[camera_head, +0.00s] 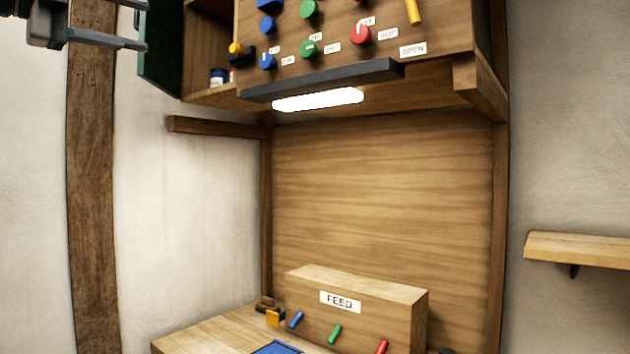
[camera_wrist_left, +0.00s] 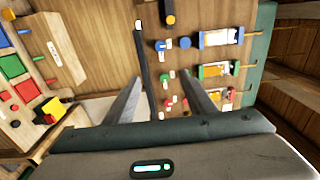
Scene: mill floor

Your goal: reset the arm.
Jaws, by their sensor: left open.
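My left gripper (camera_head: 142,25) is at the top left corner of the head view, raised in front of the pale wall, left of the wooden control cabinet. Its two fingers are apart with nothing between them. In the left wrist view the two fingers of this gripper (camera_wrist_left: 160,90) reach up from the bottom, spread apart and empty, with the control panel (camera_wrist_left: 180,110) beyond them. Most of the left arm is out of the picture. My right gripper shows in neither view.
The cabinet (camera_head: 350,70) carries blue, green and red knobs and has an open dark green door (camera_head: 158,50) near my gripper. Below are a lamp (camera_head: 318,99), a FEED box (camera_head: 385,308) and a bench (camera_head: 190,342). A wooden shelf (camera_head: 580,248) juts out at right.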

